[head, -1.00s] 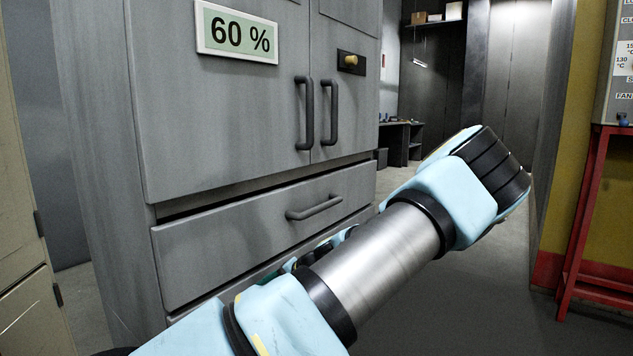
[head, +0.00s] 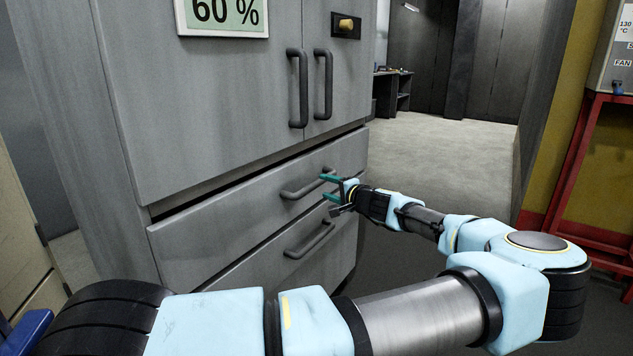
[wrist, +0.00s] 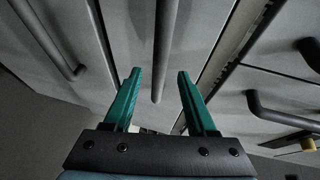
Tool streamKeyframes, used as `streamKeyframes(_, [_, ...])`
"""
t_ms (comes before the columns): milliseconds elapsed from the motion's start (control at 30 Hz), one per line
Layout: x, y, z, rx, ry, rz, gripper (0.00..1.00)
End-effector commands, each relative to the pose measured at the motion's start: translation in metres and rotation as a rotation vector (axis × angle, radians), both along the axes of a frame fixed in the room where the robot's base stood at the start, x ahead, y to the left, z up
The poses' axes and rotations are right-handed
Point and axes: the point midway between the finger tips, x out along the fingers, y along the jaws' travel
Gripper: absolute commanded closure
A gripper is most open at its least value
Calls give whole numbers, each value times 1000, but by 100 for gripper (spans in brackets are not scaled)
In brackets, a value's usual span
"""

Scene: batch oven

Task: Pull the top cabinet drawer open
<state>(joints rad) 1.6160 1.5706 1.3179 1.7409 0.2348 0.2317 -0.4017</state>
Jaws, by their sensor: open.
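The grey cabinet's top drawer (head: 215,232) sits below the two doors, with a dark gap along its upper edge. It looks shut or nearly so. Its dark bar handle (head: 300,192) is on the drawer front. My gripper (head: 328,187) has green fingers and is open at the right end of this handle. In the wrist view the handle (wrist: 165,45) runs between the spread fingers (wrist: 159,74). The fingers are not closed on it, and I cannot tell whether they touch it. The lower drawer's handle (head: 310,239) is just below, and also shows in the wrist view (wrist: 45,38).
Two vertical door handles (head: 298,88) (head: 323,84) are above the drawer. A 60 % sign (head: 222,14) and a brass knob (head: 346,25) are on the doors. A red stand (head: 570,160) is at right. The floor right of the cabinet is clear.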

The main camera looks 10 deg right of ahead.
Motion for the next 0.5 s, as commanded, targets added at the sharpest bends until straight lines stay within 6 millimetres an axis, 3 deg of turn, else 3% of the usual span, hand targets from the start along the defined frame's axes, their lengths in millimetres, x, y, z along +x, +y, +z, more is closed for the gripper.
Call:
streamKeyframes(233, [39, 15, -6, 0, 0, 1, 43])
streamKeyframes(500, [54, 20, -11, 0, 1, 0, 43])
